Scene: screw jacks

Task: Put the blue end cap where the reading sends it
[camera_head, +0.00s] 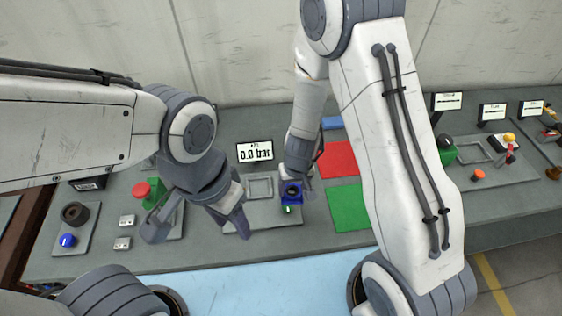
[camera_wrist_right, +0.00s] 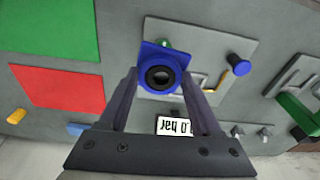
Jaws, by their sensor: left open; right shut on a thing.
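The blue end cap (camera_head: 291,199), a square block with a dark round opening, is between the fingers of my right gripper (camera_head: 295,181). In the right wrist view the end cap (camera_wrist_right: 148,54) sits between the two fingertips, shut on it. It appears over the edge of a grey plate (camera_head: 262,216); I cannot tell whether it touches it. The display (camera_head: 255,152) behind the plate reads 0.0 bar. A red mat (camera_head: 337,160) and a green mat (camera_head: 348,209) lie to the right of the end cap. My left gripper (camera_head: 198,228) is open and empty, left of the plate.
The plate carries a square frame (camera_head: 260,187). A blue block (camera_head: 332,123) lies behind the red mat. A red-topped green piece (camera_head: 143,192) and a dark ring (camera_head: 75,214) stand at left. More displays and parts stand at right.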

